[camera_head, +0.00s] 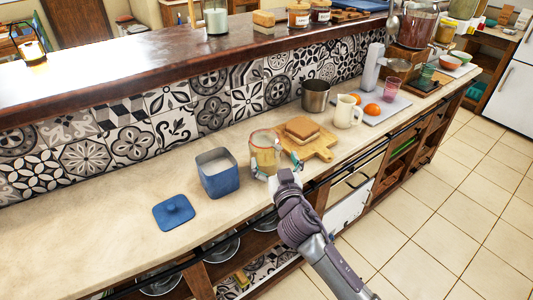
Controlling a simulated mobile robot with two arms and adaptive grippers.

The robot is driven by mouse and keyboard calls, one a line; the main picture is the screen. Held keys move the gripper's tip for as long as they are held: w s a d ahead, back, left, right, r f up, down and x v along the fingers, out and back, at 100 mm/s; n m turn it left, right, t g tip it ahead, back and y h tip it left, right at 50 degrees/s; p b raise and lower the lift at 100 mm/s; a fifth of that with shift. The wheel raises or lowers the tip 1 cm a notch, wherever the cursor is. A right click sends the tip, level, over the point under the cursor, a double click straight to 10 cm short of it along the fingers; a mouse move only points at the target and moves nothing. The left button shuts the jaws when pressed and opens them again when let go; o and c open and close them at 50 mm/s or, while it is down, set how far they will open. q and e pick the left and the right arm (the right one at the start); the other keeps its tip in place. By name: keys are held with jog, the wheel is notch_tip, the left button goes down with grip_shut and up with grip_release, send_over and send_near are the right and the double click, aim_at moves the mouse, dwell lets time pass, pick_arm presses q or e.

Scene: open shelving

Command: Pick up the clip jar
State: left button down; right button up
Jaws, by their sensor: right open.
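The clip jar (264,147) is a clear glass jar with yellowish contents and a reddish ring at its rim. It stands upright on the lower counter, beside a wooden board. My right gripper (276,168) is at the jar's near side, low down, with its fingers spread to either side of it. The fingers are open; whether they touch the glass cannot be told. The gripper hides the jar's lower near part. My left gripper is not in view.
A blue canister (218,180) stands close left of the jar, its blue lid (174,213) lying on the counter (110,240). The wooden board (322,147) with bread (301,128) is close right. Behind are a metal pot (315,96) and a cream pitcher (345,111). The counter's left part is clear.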

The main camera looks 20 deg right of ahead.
aim_at(268, 146)
jog(key=w, duration=0.3)
jog(key=w+p, duration=0.1)
jog(key=w, duration=0.4)
jog(key=shift+w+d+f, duration=0.15)
jog(key=shift+w+f, duration=0.1)
jog(key=shift+w, duration=0.05)
jog(key=shift+s, duration=0.1)
jog(key=shift+c, duration=0.3)
jog(key=c, duration=1.3)
jog(key=shift+r, duration=0.15)
jog(key=shift+c, duration=0.8)
